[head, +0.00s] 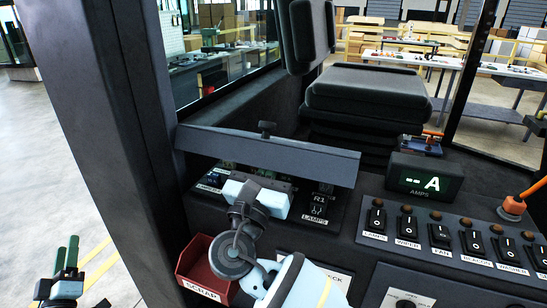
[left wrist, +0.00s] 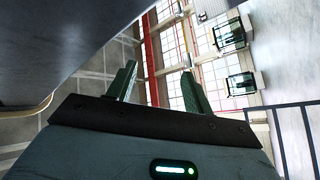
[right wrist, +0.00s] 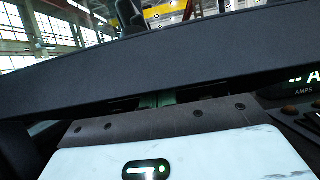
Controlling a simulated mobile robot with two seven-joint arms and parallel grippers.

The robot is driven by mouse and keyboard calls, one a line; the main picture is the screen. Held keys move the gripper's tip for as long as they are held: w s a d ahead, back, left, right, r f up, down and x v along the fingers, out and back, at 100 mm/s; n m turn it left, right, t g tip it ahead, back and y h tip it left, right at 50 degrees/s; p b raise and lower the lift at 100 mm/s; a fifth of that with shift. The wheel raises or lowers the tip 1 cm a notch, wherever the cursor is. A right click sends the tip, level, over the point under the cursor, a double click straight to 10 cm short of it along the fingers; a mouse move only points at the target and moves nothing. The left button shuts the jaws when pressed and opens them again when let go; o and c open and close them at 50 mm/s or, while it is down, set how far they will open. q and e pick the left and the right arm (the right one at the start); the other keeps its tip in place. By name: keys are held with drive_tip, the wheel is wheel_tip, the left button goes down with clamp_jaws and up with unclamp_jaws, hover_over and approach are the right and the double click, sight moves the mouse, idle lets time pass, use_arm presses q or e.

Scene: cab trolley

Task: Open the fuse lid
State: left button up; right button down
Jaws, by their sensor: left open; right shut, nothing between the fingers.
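The fuse lid (head: 240,147) is a long dark grey panel with a small black knob (head: 267,128) on its top edge. It stands raised at a tilt over the fuse bay, and fuses and a relay marked R1 (head: 319,200) show below it. My right gripper (head: 263,175) is shut and empty, with its fingertips at the lid's lower edge, partly hidden. In the right wrist view the lid (right wrist: 150,65) crosses just above the green fingers (right wrist: 157,99); contact cannot be told. My left gripper (head: 66,252) is open and empty, outside the cab at lower left.
A red scrap bin (head: 203,270) sits below the bay, beside my right arm. An amps display (head: 425,178) and a row of rocker switches (head: 440,235) lie to the right. A seat (head: 367,95) stands behind the lid. A thick cab pillar (head: 120,110) stands between the two grippers.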

drive_tip(key=shift+r, duration=0.1)
use_arm(q)
drive_tip(key=s+d+f+m+g+h, duration=0.4)
drive_tip(key=s+d+f+m, duration=0.3)
drive_tip(key=d+f, duration=0.6)
drive_tip(key=s+d+f+m+g+h, duration=0.5)
drive_tip(key=s+d+f+m+g, duration=0.2)
drive_tip(key=s+d+f, duration=0.5)
wheel_tip(320, 180, down, 3)
drive_tip(key=d+m, duration=0.1)
drive_tip(key=d, duration=0.1)
drive_tip(key=shift+d+h, duration=0.3)
drive_tip(key=shift+r, duration=0.1)
use_arm(e)
drive_tip(key=shift+d, duration=0.1)
